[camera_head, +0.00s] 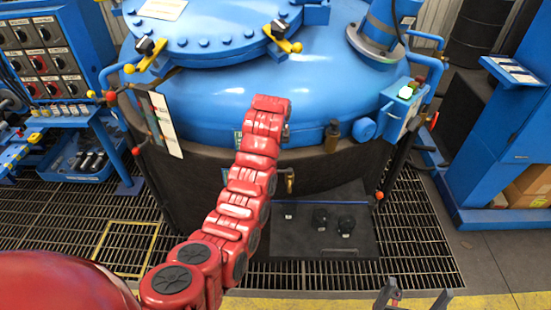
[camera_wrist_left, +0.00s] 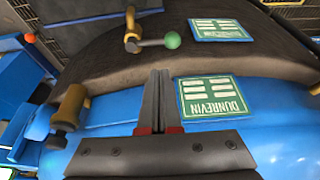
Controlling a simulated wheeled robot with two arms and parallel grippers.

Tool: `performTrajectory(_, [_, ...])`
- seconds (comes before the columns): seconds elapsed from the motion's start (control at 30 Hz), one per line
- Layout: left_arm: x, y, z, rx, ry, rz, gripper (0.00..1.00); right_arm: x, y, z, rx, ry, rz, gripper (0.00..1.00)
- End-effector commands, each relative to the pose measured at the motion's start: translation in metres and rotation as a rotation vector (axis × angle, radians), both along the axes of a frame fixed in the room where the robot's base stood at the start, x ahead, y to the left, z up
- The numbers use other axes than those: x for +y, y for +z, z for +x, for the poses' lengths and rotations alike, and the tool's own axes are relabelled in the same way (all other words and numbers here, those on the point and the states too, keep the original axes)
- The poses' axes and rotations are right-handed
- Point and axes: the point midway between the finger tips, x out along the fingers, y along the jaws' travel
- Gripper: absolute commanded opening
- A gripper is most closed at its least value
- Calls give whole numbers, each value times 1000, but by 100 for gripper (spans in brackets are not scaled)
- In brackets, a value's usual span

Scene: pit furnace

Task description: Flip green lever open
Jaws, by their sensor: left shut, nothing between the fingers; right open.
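The green lever is a short rod with a round green knob (camera_wrist_left: 173,40) in the left wrist view. It joins a brass valve (camera_wrist_left: 131,36) on the dark furnace wall. In the head view the brass valve (camera_head: 290,181) shows just right of my red left arm; the knob is not clear there. My left gripper (camera_wrist_left: 160,74) is shut and empty, its fingertips just short of the rod and knob with a small gap in the picture. The left gripper is mostly hidden behind its own arm in the head view. My right gripper (camera_head: 412,296) is open at the bottom edge, far from the lever.
The blue furnace lid (camera_head: 225,95) lies above the lever. Green labels (camera_wrist_left: 212,96) sit beside it. Another brass fitting (camera_head: 332,136) sticks out to the right. A dark floor plate (camera_head: 350,245) with black knobs lies below. A control panel (camera_head: 45,60) stands at left.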

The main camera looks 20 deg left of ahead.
Motion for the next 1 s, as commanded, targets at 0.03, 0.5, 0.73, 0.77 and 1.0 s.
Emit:
performTrajectory(0.03, [1,-3,1,4,0,0,0,0,3,0,0,0,0,100])
performTrajectory(0.5, [8,-68,23,5,0,0,0,0,20,0,0,0,0,100])
performTrajectory(0.73, [9,-84,29,2,-2,1,0,0,22,0,0,0,0,100])
performTrajectory(0.77, [9,-84,30,0,-1,0,0,0,22,0,0,0,0,100])
performTrajectory(1.0, [9,-90,31,1,1,-1,0,0,22,0,0,0,0,100])
